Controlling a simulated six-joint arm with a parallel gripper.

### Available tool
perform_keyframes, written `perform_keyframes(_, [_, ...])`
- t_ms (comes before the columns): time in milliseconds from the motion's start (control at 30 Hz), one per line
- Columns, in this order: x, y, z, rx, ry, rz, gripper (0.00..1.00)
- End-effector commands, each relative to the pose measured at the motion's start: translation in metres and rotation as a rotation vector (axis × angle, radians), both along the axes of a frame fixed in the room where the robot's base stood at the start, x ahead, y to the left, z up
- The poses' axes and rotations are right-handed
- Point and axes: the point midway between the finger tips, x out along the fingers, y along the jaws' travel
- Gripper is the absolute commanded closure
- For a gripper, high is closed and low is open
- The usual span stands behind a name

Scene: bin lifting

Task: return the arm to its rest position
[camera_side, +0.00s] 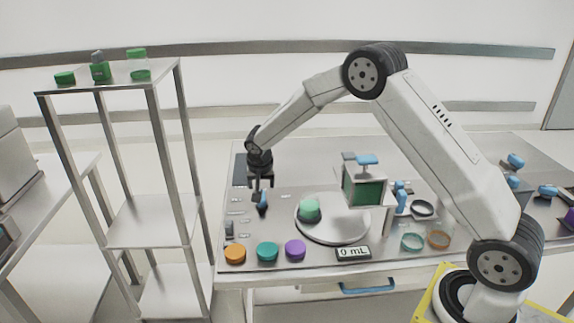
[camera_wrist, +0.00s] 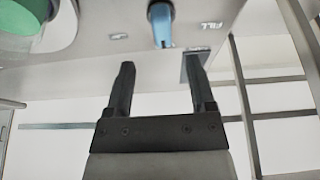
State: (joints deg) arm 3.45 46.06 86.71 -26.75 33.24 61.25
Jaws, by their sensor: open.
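My gripper (camera_side: 262,183) hangs at the end of my arm over the far left part of the steel table (camera_side: 290,187). In the wrist view my gripper (camera_wrist: 160,75) has its two dark fingers apart with nothing between them. A blue-handled item (camera_side: 262,201) is just below the gripper in the side view. A blue handle (camera_wrist: 161,24) also shows past the fingertips in the wrist view. Whether the fingers touch it I cannot tell, but they are not around it.
A round white plate (camera_side: 335,231) carries a green rounded piece (camera_side: 309,209). Orange (camera_side: 235,253), teal (camera_side: 267,251) and purple (camera_side: 295,249) caps line the front edge, beside a "0 mL" display (camera_side: 353,253). A box with a green panel (camera_side: 364,188) stands behind. A metal shelf (camera_side: 125,222) stands left.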

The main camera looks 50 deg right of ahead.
Motion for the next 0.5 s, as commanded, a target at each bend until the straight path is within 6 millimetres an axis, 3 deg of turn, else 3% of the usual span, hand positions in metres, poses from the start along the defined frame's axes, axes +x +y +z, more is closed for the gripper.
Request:
perform_keyframes(233, [-0.031,0.014,0.016,0.017,0.033,0.107,0.29])
perform_keyframes(500, [-0.094,0.036,0.037,0.042,0.082,0.295,0.29])
